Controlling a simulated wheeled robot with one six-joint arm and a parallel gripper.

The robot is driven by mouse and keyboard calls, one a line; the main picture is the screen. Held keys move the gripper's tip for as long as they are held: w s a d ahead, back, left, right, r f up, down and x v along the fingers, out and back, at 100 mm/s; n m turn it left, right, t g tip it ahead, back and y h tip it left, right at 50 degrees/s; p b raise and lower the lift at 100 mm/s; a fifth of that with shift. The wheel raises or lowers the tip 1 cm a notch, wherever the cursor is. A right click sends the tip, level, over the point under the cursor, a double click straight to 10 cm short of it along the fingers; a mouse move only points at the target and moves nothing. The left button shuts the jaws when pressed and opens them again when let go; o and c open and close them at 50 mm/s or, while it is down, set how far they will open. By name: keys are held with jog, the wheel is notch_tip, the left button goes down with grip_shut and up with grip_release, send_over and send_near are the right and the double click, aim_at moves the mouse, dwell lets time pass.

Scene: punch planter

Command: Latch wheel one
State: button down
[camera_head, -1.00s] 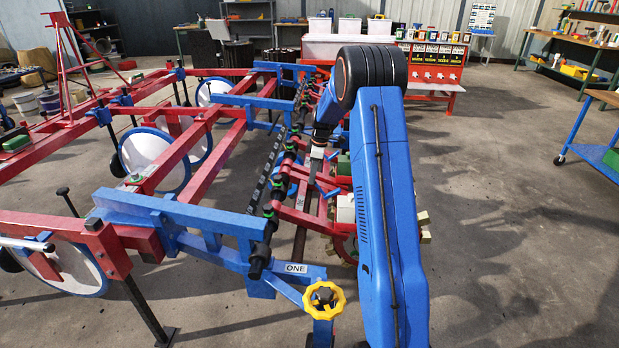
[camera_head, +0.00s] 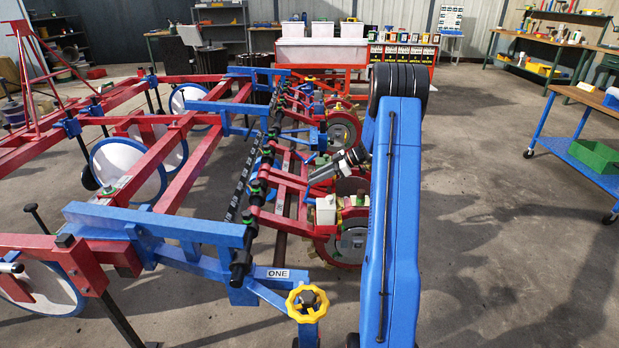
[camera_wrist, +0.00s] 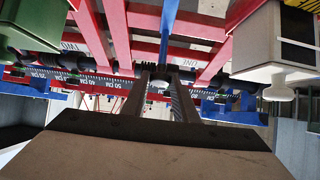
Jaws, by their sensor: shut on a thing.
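The near punch wheel (camera_head: 352,243), a dark disc with a red rim, stands on the right of the red and blue frame. A white ONE plate (camera_head: 277,273) is on the blue beam in front of it. My gripper (camera_head: 314,178) reaches left over the red arms above this wheel. In the wrist view its two fingers (camera_wrist: 157,73) converge at the lower end of a blue lever (camera_wrist: 168,25) and are shut on it. The fingers hide the exact contact. Whether the latch is engaged cannot be told.
A yellow handwheel (camera_head: 307,302) sits at the near frame corner. A second punch wheel (camera_head: 343,130) stands beyond. In the wrist view, a green box (camera_wrist: 28,25) and a cream box (camera_wrist: 270,45) flank the gripper. Open floor lies right; a blue cart (camera_head: 590,160) stands there.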

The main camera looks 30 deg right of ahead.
jog(key=shift+s+d+f, duration=0.4)
jog(key=shift+d, duration=0.25)
jog(key=shift+s+f, duration=0.1)
jog(key=c, duration=1.4)
grip_release()
jog(key=shift+d, duration=0.1)
jog(key=shift+c, duration=0.2)
jog(key=v, duration=1.7)
jog(key=shift+s+d, duration=0.15)
